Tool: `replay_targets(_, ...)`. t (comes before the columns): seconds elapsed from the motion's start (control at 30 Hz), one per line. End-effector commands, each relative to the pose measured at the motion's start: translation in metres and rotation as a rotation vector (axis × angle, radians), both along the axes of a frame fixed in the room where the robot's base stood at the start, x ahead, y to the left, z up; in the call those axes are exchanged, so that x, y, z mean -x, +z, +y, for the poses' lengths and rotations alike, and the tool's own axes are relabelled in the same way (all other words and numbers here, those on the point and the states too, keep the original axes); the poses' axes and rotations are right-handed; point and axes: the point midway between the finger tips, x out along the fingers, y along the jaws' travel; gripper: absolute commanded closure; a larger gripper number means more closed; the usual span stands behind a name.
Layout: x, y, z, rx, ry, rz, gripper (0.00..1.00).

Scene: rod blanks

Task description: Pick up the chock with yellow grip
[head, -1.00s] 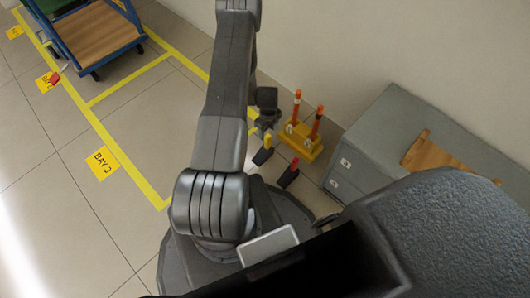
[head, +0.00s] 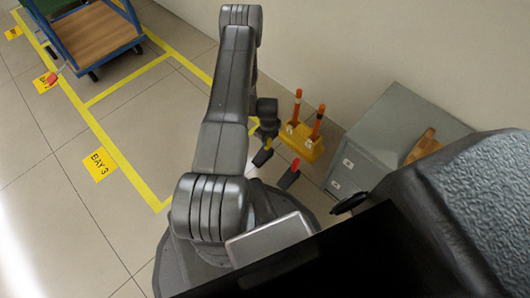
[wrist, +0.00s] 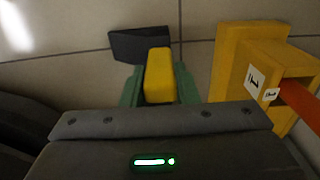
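The chock with yellow grip (head: 262,157) is a dark wedge lying on the floor just beyond my base. In the wrist view its dark body (wrist: 138,45) is at top centre, with the yellow grip (wrist: 158,76) pointing toward me. My gripper (wrist: 159,84) has its green fingers on either side of the yellow grip, very close to it. Whether they press on it is not clear. In the head view my gripper (head: 267,134) is just above the grip and partly hides it. A similar chock with a red grip (head: 289,177) lies to its right.
A yellow stand (head: 301,142) with two orange rods is close behind, and right of my gripper in the wrist view (wrist: 232,62). A grey cabinet (head: 395,125) stands at right against the wall. A blue cart (head: 95,40) is at far left. Floor left is clear.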

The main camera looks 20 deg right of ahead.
Motion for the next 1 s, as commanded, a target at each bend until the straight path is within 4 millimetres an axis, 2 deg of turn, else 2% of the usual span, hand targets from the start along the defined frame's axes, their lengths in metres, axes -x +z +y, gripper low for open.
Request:
replay_targets(0.03,0.0,0.0,0.0,0.0,0.0,0.0,0.83)
replay_targets(0.1,0.0,0.0,0.0,0.0,0.0,0.0,0.96)
replay_targets(0.13,0.0,0.0,0.0,0.0,0.0,0.0,1.0)
replay_targets(0.47,0.0,0.003,0.0,0.0,0.0,0.0,1.0)
replay_targets(0.57,-0.001,0.014,-0.001,0.001,0.0,-0.002,1.0)
replay_targets(0.8,-0.001,0.064,-0.001,0.001,0.0,-0.003,1.0)
replay_targets(1.0,0.0,0.093,-0.001,0.0,0.0,0.0,1.0)
